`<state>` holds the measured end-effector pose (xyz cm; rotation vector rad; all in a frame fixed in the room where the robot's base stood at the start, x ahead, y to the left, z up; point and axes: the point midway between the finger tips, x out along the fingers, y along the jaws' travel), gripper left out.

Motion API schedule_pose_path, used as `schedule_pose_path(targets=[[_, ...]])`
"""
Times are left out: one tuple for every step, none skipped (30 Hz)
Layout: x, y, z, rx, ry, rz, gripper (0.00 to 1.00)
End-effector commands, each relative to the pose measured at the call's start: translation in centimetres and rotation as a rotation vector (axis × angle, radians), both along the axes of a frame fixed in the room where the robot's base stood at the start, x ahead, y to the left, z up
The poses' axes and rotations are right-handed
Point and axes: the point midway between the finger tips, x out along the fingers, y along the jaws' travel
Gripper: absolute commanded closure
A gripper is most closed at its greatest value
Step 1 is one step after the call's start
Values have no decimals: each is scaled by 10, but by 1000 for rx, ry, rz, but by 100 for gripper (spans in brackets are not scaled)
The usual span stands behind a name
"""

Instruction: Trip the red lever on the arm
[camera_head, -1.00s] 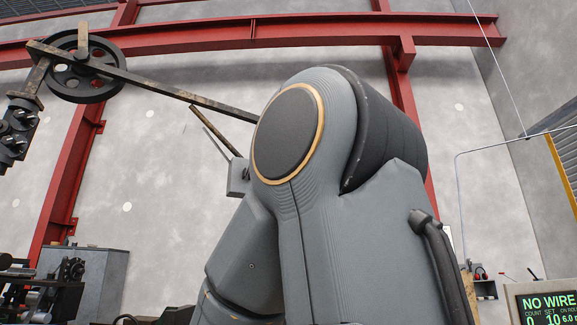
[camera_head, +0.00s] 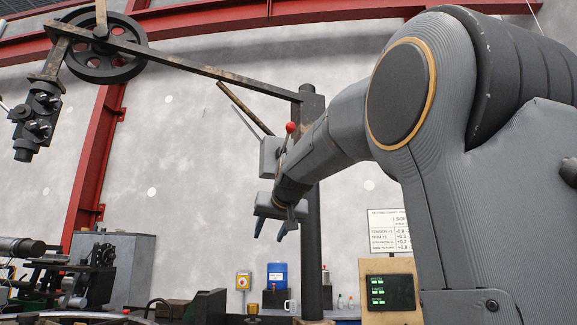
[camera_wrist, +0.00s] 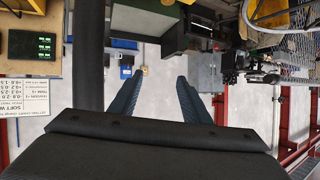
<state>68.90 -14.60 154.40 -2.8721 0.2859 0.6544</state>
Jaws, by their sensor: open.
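The red lever (camera_head: 290,128) shows a red ball knob on a thin stem in the head view. It stands up beside a grey box (camera_head: 269,157) near the post, at the end of the overhead arm (camera_head: 200,67). My forearm overlaps the lever's lower part, so I cannot tell whether they touch. My gripper (camera_head: 269,235) hangs below the box and lever, fingers pointing down. In the wrist view my gripper (camera_wrist: 162,75) is open and empty, with two dark blue fingers apart. The lever is not seen in the wrist view.
A dark upright post (camera_head: 312,220) stands just behind my wrist. A spoked wheel (camera_head: 104,48) and a roller head (camera_head: 37,118) hang from the overhead arm at left. Machinery (camera_head: 75,275) stands low left. A green display panel (camera_head: 391,292) is low right.

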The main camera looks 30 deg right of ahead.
Motion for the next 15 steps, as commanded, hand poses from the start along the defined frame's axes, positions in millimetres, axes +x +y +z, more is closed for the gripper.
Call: schedule_pose_path(targets=[[-6,-12,61,-12,-87,-19,57],[-10,-17,91,-19,-130,-27,57],[-18,-22,129,-27,-183,-37,57],[-24,-25,155,-33,-221,-44,57],[-31,-28,179,-39,-257,-49,57],[-41,-31,208,-47,-298,-56,57],[-48,-32,227,-53,-327,-61,57],[-55,-33,244,-59,-353,-64,57],[-63,-34,264,-65,-382,-67,57],[-68,-34,275,-68,-400,-70,57],[-73,-35,285,-72,-416,-72,57],[-78,-35,295,-75,-430,-74,57],[-80,-35,301,-77,-440,-75,57],[-81,-35,305,-78,-445,-76,57],[-81,-36,308,-80,-450,-76,57]])
